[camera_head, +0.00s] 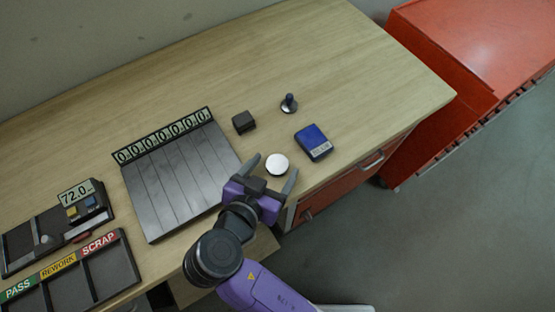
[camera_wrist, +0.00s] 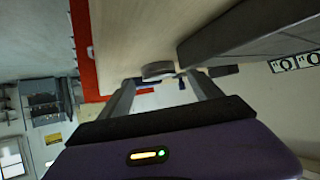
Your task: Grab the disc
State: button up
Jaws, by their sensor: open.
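A white disc (camera_head: 277,164) lies on the wooden bench top near its front edge, just right of the grey ribbed plate. In the wrist view the disc (camera_wrist: 158,70) shows as a thin, grey-looking edge a little ahead of the fingertips. My gripper (camera_head: 273,166) is purple with grey fingers and is open and empty. In the head view its fingers lie either side of the disc. In the wrist view my gripper (camera_wrist: 163,82) has the disc between its fingers' lines, with no contact visible.
A blue box (camera_head: 313,142), a dark block (camera_head: 244,122) and a dark knobbed stamp (camera_head: 289,104) stand beyond the disc. The plate (camera_head: 180,185) with a number strip is to the left, with a sorting tray (camera_head: 108,272) further left. A red cabinet (camera_head: 455,75) stands right of the bench.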

jog(key=shift+w+d+f, duration=0.2)
jog(key=shift+w+f, duration=0.15)
jog(key=shift+w, duration=0.2)
grip_shut()
jog(key=shift+r, duration=0.1)
